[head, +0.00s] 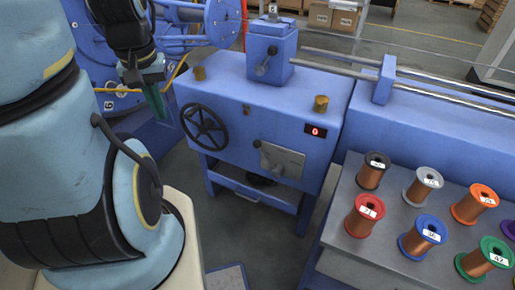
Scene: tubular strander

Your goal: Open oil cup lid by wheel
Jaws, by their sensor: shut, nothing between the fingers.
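The blue machine cabinet (240,85) carries a black handwheel (204,127) on its front left. A small brass oil cup (199,73) stands on the cabinet top at the left edge, above the wheel. Its lid looks closed, but it is too small to be sure. A second brass oil cup (320,104) stands on the top farther right, near the red display. My gripper (158,112) hangs at the upper left, its greenish fingers pointing down. It is shut and empty, left of the wheel and the cup near it, apart from both.
A blue block with a lever (268,58) rises from the cabinet top between the cups. Metal rods (340,60) run off to the right. A blue spoked reel (222,20) is behind. A table (345,262) with several wire spools stands at the right. Floor is free below the cabinet's left.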

